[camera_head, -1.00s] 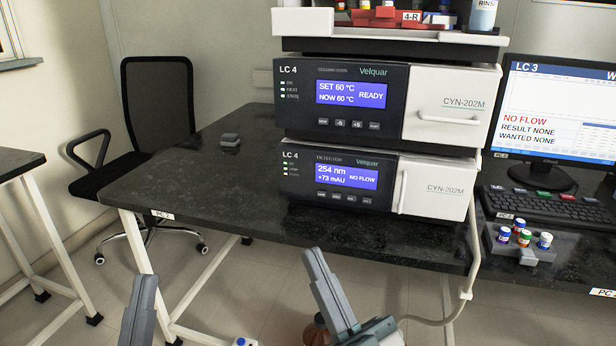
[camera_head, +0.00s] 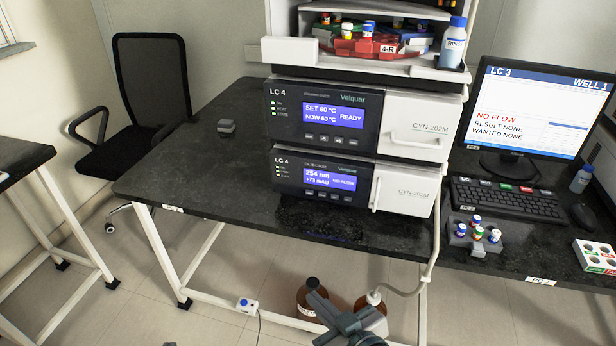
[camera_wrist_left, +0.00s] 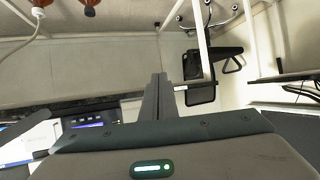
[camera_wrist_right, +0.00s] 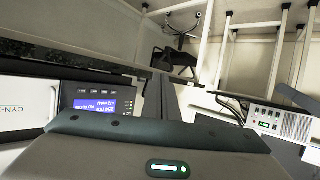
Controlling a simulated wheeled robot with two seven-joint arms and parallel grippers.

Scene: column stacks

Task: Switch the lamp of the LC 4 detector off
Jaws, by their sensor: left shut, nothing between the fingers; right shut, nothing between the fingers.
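The LC 4 detector (camera_head: 366,187) is the lower box of the stack on the black bench, below the LC 4 column oven (camera_head: 398,120). Its blue display (camera_head: 330,180) reads 254 nm and +73 mAU. Small status lights (camera_head: 278,172) sit left of it and a row of small buttons (camera_head: 328,196) below it. My right gripper (camera_head: 316,297) is shut and empty, below and in front of the bench edge. The right wrist view shows its fingers (camera_wrist_right: 160,92) apart from the detector's display (camera_wrist_right: 97,105). My left gripper's fingers (camera_wrist_left: 157,95) are shut and empty.
Brown bottles (camera_head: 310,293) stand on the floor under the bench, with a tube (camera_head: 410,290) running up its right side. A vial rack (camera_head: 474,238), keyboard (camera_head: 508,200) and monitor (camera_head: 540,105) are at the right. The bench left of the stack is mostly clear.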

